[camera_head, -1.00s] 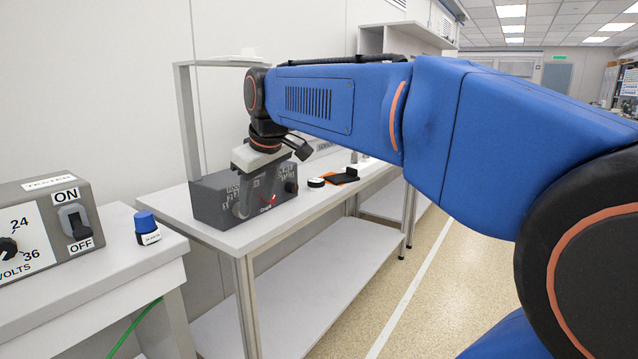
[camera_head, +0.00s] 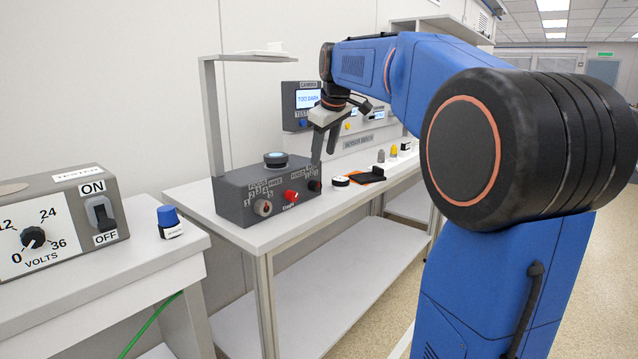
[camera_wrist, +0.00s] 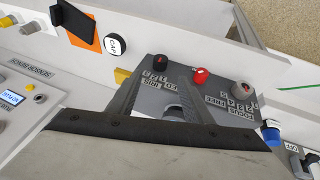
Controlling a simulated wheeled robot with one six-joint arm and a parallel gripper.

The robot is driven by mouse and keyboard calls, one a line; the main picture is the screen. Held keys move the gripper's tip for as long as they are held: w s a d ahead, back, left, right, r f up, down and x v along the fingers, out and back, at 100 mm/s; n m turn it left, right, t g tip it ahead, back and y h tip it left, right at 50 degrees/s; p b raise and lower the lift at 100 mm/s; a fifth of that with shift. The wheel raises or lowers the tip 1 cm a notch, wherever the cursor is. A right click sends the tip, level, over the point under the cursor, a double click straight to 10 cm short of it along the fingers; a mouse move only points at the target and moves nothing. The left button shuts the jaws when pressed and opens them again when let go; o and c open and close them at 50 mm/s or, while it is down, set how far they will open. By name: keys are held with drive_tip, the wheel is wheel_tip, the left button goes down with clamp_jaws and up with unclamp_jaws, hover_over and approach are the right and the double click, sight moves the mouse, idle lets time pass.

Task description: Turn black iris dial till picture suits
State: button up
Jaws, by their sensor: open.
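The black iris dial (camera_head: 314,185) is at the right end of the front face of a dark grey control box (camera_head: 237,208). It also shows in the wrist view (camera_wrist: 160,62), beside the IRIS lettering and numbers; its exact setting is too small to read. A camera screen (camera_head: 307,98) behind the box reads "TOO DARK". My gripper (camera_head: 324,156) is open and empty, with its fingers pointing down above and behind the box's right end, apart from the dial.
A red knob (camera_head: 291,196) and a grey focus knob (camera_head: 263,207) share the box front. A round lens (camera_head: 276,158) sits on top, under a grey post arm (camera_head: 211,120). A CAP disc (camera_head: 340,181) lies right of the box. The bench's front strip is clear.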

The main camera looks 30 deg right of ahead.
sight(317, 182)
drive_tip(key=x, duration=1.2)
drive_tip(key=shift+w+a+f, duration=0.1)
drive_tip(key=shift+w+f, duration=0.05)
drive_tip(key=shift+f, duration=0.15)
drive_tip(key=c, duration=1.1)
drive_tip(key=shift+o, duration=0.2)
drive_tip(key=y, duration=0.1)
drive_tip(key=g+y, duration=0.1)
drive_tip(key=y, duration=0.1)
drive_tip(key=shift+w+d+m, duration=0.15)
drive_tip(key=shift+d+m, duration=0.25)
drive_tip(key=shift+d+g+y, duration=0.15)
drive_tip(key=shift+g+y, duration=0.25)
drive_tip(key=shift+y, duration=0.7)
drive_tip(key=o, duration=1.1)
drive_tip(key=shift+c, duration=0.2)
